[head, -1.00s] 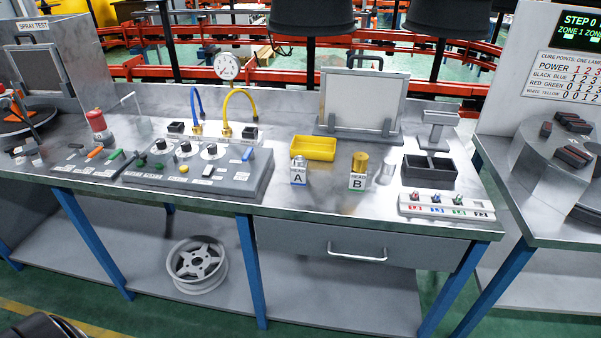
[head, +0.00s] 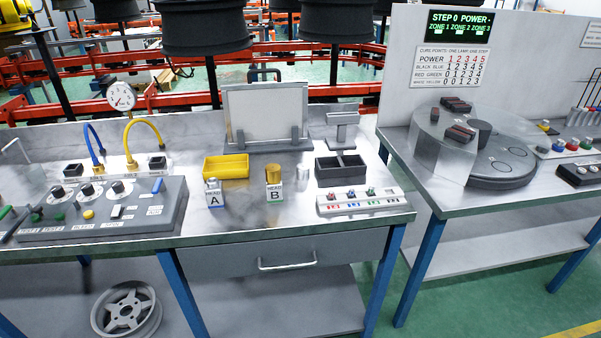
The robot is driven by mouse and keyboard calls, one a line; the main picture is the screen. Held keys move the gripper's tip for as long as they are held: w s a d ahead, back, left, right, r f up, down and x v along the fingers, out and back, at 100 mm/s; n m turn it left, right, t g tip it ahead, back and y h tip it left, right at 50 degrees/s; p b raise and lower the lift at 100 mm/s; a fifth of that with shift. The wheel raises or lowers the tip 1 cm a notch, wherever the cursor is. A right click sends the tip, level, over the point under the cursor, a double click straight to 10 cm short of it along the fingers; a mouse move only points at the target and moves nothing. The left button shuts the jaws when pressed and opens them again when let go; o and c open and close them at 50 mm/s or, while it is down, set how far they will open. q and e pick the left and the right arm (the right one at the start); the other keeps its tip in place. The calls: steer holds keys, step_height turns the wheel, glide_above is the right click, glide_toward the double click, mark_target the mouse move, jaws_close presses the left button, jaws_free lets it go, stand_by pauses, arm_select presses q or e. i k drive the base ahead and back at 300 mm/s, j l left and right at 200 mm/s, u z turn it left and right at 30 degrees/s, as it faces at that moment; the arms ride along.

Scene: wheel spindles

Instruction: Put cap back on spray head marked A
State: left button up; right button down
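The spray head marked A (head: 214,194) stands upright on the metal bench, with a small silver top above its white label. The spray head marked B (head: 274,185) stands to its right and has a gold-coloured cylinder on top. A small silver cylinder (head: 302,171), which may be the cap, stands on the bench right of head B, apart from both heads. It is too small to tell for certain. Neither of my grippers is in view.
A yellow tray (head: 226,175) lies behind head A. A dark divided box (head: 340,177) and a white strip with coloured parts (head: 360,203) stand to the right. A grey control panel (head: 110,218) is left. Bare bench lies in front of the heads.

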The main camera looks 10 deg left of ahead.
mark_target(214, 190)
steer(key=j+z, duration=0.2)
steer(key=j, duration=0.2)
steer(key=k+j+z, duration=0.15)
steer(key=j, duration=0.2)
steer(key=k+j+z, duration=0.2)
steer(key=j, duration=0.2)
steer(key=j+z, duration=0.15)
steer(key=j, duration=0.2)
steer(key=k+j+z, duration=0.2)
steer(key=j, duration=0.15)
